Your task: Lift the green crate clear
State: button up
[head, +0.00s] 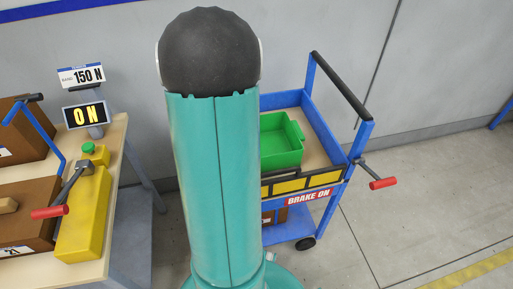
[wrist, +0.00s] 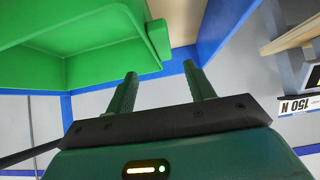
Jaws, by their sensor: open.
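The green crate (head: 283,143) sits on the top deck of the blue cart (head: 361,140), just right of my arm in the head view, which hides its left part. In the wrist view the crate (wrist: 75,65) fills the upper left, with a green block-shaped part (wrist: 158,38) at its right end. My gripper (wrist: 160,70) is open, its two fingers apart and nothing visible between them. The fingertips appear close to the crate's right end; I cannot tell whether they touch it. My gripper is not visible in the head view.
The cart has a black push bar (head: 341,88), a red-gripped lever (head: 382,183) and a "BRAKE ON" label (head: 308,197). A wooden bench (head: 122,160) at left holds brown boxes, a yellow device (head: 83,215) and an "ON" display (head: 86,115). Floor at right is clear.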

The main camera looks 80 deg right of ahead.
jog(key=x, duration=0.2)
jog(key=shift+w+d+f, duration=0.15)
jog(key=shift+d+f, duration=0.1)
jog(key=shift+a+f+x, duration=0.1)
jog(key=shift+a+x, duration=0.05)
jog(key=shift+x, duration=1.2)
jog(key=shift+a+f+x, duration=0.1)
jog(key=shift+x, duration=1.25)
jog(key=shift+w, duration=0.1)
jog(key=shift+c, duration=0.4)
jog(key=shift+r, duration=0.1)
grip_shut()
